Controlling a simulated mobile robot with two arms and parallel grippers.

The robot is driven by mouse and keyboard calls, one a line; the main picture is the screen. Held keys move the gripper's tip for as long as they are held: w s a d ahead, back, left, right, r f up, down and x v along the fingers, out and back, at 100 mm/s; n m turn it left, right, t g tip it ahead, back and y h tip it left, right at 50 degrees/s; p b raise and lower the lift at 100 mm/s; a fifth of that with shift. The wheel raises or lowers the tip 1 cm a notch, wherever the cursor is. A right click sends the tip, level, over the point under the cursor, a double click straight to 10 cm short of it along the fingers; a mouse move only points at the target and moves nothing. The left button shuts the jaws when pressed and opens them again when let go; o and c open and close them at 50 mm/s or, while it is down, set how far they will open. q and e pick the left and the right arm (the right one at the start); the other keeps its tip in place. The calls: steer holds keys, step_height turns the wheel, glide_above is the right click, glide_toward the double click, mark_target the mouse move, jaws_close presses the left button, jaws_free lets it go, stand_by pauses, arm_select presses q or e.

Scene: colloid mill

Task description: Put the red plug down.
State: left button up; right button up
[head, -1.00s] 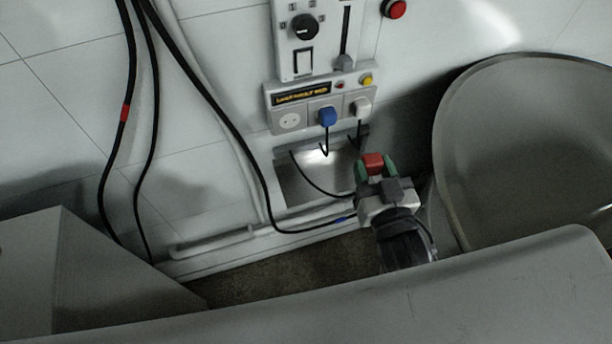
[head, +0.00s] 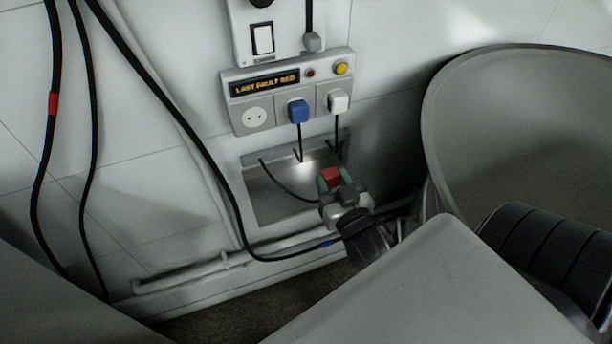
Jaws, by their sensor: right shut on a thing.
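The red plug (head: 331,175) is held between the green-padded fingers of my right gripper (head: 331,181). The gripper is shut on it, in front of the right part of a shallow metal tray (head: 258,207) at the wall. I cannot tell whether the plug touches the tray. A black cord runs from the tray's left toward the gripper. Above, the socket panel has an empty left socket (head: 255,117), a blue plug (head: 298,110) in the middle and a white plug (head: 339,101) on the right. My left gripper is not in view.
A large grey bowl-shaped vessel (head: 520,130) stands to the right, close to my arm. A white pipe (head: 190,274) runs low along the wall. Black cables (head: 165,98) hang at the left. The panel's display reads "LAST FAULT RED".

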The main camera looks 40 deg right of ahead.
steer(key=b, duration=0.3)
glide_above(307, 199)
steer(key=f, duration=0.3)
steer(key=shift+s+d+f, duration=0.2)
steer(key=shift+s+f, duration=0.2)
steer(key=shift+w+a+f+b, duration=0.15)
steer(key=shift+w+a+b, duration=0.05)
steer(key=shift+w+b, duration=0.3)
steer(key=shift+f+b, duration=0.3)
steer(key=shift+f, duration=0.05)
arm_select(q)
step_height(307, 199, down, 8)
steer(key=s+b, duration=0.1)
steer(key=b, duration=0.1)
arm_select(e)
step_height(307, 199, down, 2)
steer(key=shift+f+b, duration=0.55)
steer(key=shift+b, duration=0.1)
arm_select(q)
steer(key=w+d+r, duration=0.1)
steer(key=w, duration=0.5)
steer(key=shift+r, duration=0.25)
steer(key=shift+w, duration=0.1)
arm_select(e)
steer(key=shift+f, duration=0.1)
